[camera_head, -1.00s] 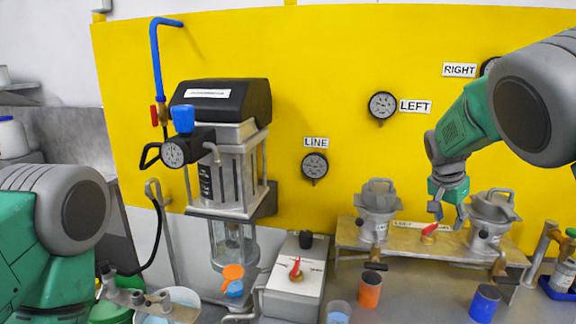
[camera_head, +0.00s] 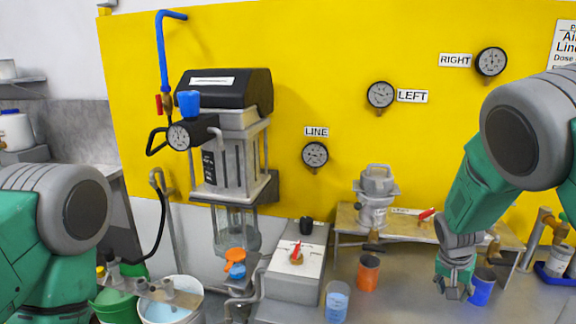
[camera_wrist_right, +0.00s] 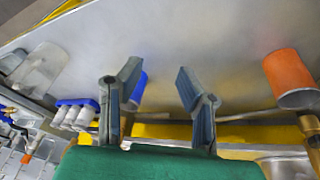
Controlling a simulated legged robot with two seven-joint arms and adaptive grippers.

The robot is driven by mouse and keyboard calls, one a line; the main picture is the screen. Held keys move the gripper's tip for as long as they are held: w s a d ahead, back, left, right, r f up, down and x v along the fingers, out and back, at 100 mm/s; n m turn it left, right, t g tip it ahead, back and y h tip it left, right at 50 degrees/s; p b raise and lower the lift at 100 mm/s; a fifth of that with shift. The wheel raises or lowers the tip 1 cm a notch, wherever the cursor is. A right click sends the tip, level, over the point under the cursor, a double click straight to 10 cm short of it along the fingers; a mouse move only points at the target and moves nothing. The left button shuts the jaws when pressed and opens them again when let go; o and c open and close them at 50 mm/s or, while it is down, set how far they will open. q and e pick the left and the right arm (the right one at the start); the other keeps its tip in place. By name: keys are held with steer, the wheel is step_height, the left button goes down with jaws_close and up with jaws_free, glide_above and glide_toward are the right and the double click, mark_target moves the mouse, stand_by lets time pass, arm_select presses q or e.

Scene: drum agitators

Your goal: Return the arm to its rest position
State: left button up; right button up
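My right arm comes in from the right in the head view. Its gripper (camera_head: 455,287) hangs pointing down over the grey bench, in front of and left of a blue cup (camera_head: 482,287). In the right wrist view the two fingers of this gripper (camera_wrist_right: 159,72) are spread apart with nothing between them. The blue cup (camera_wrist_right: 138,90) shows beyond the fingers, apart from them. A red lever (camera_head: 427,214) on the raised shelf is clear of the gripper.
An orange cup (camera_head: 369,272) and a clear cup of blue liquid (camera_head: 337,301) stand on the bench. A lidded metal pot (camera_head: 376,196) stands on the shelf. A grey box with a red lever (camera_head: 296,253) and a white bucket (camera_head: 172,309) are further left. The front right bench is bare.

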steer(key=s+a+f+n+y+b, duration=0.1)
steer(key=s+a+f+n+b, duration=0.1)
steer(key=s+f, duration=0.7)
steer(key=s+a+f+n+b, duration=0.2)
steer(key=s+f+n, duration=0.1)
steer(key=s+f, duration=0.65)
steer(key=s+a+f+n+y+b, duration=0.1)
steer(key=s+a+f+n, duration=0.1)
steer(key=s, duration=0.8)
steer(key=s+a+f+n+g+y+b, duration=0.1)
steer(key=s+a, duration=0.3)
steer(key=s, duration=0.5)
steer(key=shift+s+a+f+n+b, duration=0.4)
steer(key=shift+f+n+b, duration=0.2)
steer(key=shift+n, duration=0.1)
steer(key=shift+w, duration=0.15)
stand_by(0.6)
steer(key=shift+d, duration=0.1)
stand_by(0.8)
